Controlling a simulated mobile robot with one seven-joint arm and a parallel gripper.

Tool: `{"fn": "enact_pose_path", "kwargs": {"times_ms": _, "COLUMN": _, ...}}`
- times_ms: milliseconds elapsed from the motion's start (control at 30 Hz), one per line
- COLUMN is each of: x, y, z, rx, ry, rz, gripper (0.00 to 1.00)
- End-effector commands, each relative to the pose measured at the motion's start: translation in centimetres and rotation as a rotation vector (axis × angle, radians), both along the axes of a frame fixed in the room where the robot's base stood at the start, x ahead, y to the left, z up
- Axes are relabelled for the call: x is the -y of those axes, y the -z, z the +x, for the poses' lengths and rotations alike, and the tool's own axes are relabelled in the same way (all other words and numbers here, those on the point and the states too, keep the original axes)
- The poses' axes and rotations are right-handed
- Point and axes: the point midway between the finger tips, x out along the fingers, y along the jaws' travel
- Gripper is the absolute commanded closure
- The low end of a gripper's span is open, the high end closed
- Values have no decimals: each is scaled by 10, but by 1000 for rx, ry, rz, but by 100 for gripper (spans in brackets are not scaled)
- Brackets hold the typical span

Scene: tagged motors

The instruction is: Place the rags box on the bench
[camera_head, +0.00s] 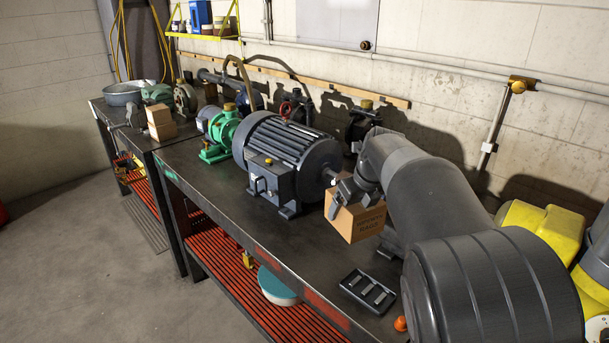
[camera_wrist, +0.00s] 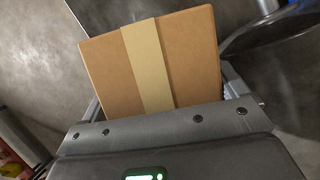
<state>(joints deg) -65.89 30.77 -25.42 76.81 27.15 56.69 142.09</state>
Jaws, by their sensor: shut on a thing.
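The bench (camera_head: 290,243) has a dark top. I cannot tell whether the box touches the bench top or hangs just above it.
A large dark electric motor (camera_head: 285,150) stands just left of the box. A green pump (camera_head: 218,132) is further left.

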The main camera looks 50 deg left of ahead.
Motion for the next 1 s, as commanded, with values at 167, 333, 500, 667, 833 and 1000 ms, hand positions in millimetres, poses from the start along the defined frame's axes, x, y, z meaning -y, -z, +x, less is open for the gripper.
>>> {"fn": "enact_pose_path", "kwargs": {"times_ms": 167, "x": -34, "y": 25, "z": -7, "rx": 0, "ry": 62, "rz": -1, "gripper": 50}}
{"fn": "enact_pose_path", "kwargs": {"times_ms": 333, "x": -44, "y": 38, "z": -9, "rx": 0, "ry": 86, "rz": 0, "gripper": 50}}
{"fn": "enact_pose_path", "kwargs": {"times_ms": 500, "x": -44, "y": 63, "z": -9, "rx": -2, "ry": 87, "rz": 0, "gripper": 50}}
{"fn": "enact_pose_path", "kwargs": {"times_ms": 667, "x": -44, "y": 84, "z": -9, "rx": 0, "ry": 87, "rz": 0, "gripper": 50}}
{"fn": "enact_pose_path", "kwargs": {"times_ms": 833, "x": -43, "y": 103, "z": -9, "rx": -1, "ry": 86, "rz": -1, "gripper": 50}}
{"fn": "enact_pose_path", "kwargs": {"times_ms": 1000, "x": -43, "y": 129, "z": -9, "rx": -2, "ry": 86, "rz": -1, "gripper": 50}}
